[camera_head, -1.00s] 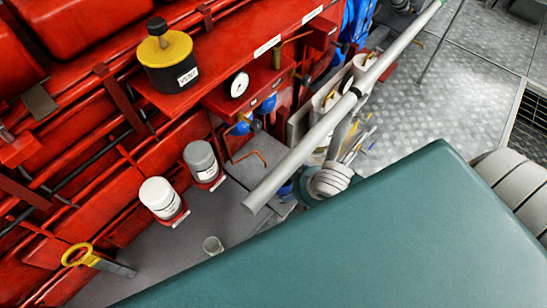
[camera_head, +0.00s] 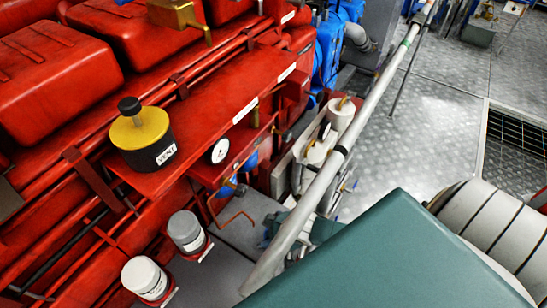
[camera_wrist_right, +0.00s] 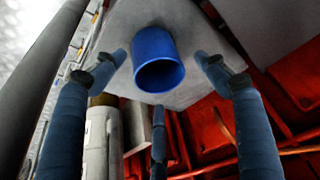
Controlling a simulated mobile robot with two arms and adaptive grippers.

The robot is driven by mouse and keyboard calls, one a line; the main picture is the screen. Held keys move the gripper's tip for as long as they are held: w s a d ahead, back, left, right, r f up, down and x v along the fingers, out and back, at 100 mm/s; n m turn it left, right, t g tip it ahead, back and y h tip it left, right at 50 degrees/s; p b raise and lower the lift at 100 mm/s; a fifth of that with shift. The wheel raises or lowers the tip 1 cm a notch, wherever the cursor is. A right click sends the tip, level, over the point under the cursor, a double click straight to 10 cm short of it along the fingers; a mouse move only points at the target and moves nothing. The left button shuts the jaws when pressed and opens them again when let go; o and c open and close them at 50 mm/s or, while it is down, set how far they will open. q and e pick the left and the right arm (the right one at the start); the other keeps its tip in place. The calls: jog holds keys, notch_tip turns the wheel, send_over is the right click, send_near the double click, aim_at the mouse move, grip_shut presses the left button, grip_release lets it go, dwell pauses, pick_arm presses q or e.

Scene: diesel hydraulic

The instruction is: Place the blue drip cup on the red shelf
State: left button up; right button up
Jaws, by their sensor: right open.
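The blue drip cup (camera_wrist_right: 158,62) shows in the right wrist view, its open mouth facing the camera, against a pale grey surface (camera_wrist_right: 190,22). My right gripper (camera_wrist_right: 158,75) is open, with blue-grey fingers spread on both sides of the cup and a third finger below. The side fingertips look apart from the cup; exact depth is hard to judge. In the head view I cannot make out the cup. The red shelf (camera_head: 208,122) runs along the red engine in the head view. A black pot with a yellow top (camera_head: 142,138) stands on its left part. My left gripper is not in view.
A long grey pole (camera_head: 318,185) slants across the head view. A white-lidded jar (camera_head: 144,277) and a grey-lidded jar (camera_head: 186,230) stand below the shelf. A round gauge (camera_head: 220,151) and a bent red rod (camera_head: 232,216) are near the shelf front. Metal floor (camera_head: 435,125) is clear at right.

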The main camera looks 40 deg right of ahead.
jog(key=shift+x, duration=1.4)
jog(key=shift+w, duration=0.1)
jog(key=shift+c, duration=0.5)
jog(key=c, duration=1.1)
jog(key=shift+o, duration=0.2)
jog(key=shift+r, duration=0.15)
